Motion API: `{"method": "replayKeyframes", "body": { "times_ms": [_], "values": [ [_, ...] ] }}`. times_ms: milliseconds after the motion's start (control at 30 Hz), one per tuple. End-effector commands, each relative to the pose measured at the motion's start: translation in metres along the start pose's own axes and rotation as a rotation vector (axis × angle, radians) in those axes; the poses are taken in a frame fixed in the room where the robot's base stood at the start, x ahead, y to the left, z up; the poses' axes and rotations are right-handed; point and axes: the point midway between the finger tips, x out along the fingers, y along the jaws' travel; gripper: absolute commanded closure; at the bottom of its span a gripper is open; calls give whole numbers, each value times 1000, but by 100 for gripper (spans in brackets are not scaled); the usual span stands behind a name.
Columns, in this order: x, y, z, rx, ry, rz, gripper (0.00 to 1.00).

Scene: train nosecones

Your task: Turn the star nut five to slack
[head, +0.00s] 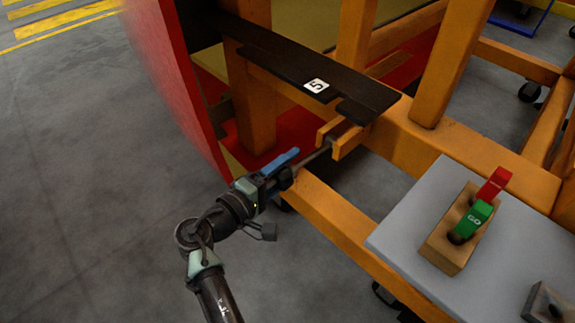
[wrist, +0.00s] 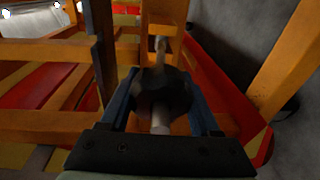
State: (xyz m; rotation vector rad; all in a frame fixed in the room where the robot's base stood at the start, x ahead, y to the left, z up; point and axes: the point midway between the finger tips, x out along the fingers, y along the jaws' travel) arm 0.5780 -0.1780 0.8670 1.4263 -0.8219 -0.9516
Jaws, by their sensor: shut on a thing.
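The star nut (wrist: 165,92) is a dark lobed knob on a grey threaded rod (wrist: 161,47). In the wrist view it sits between the two blue fingers of my gripper (wrist: 158,82), which is shut on it. In the head view my gripper (head: 285,168) is at the near end of the rod (head: 316,155). The nut (head: 286,179) shows there only as a small dark shape, mostly hidden by the fingers. The rod runs to an orange forked bracket (head: 345,142).
Orange frame beams (head: 460,150) surround the bracket. A red panel (head: 178,85) stands left of the clamp bar. At right, a grey shelf (head: 400,225) holds a wooden block (head: 447,243) with a green GO tag (head: 474,219) and a red tag (head: 495,184). The floor at left is clear.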

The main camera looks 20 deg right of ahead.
Motion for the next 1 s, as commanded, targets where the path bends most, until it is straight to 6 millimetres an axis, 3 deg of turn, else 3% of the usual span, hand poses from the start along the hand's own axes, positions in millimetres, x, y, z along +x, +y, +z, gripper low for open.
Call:
{"method": "replayKeyframes", "body": {
  "times_ms": [133, 167, 300, 700, 867, 1000],
  "values": [
    [-1, -1, -1, -4, 2, 0, 92],
    [-1, -1, -1, -4, 2, 0, 33],
    [-1, 0, 0, -3, 2, 0, 8],
    [-6, 0, 0, -1, 1, 0, 6],
    [-32, 0, -1, -2, 6, 0, 6],
    [-64, 0, -1, -1, 6, 0, 6]
  ]
}}
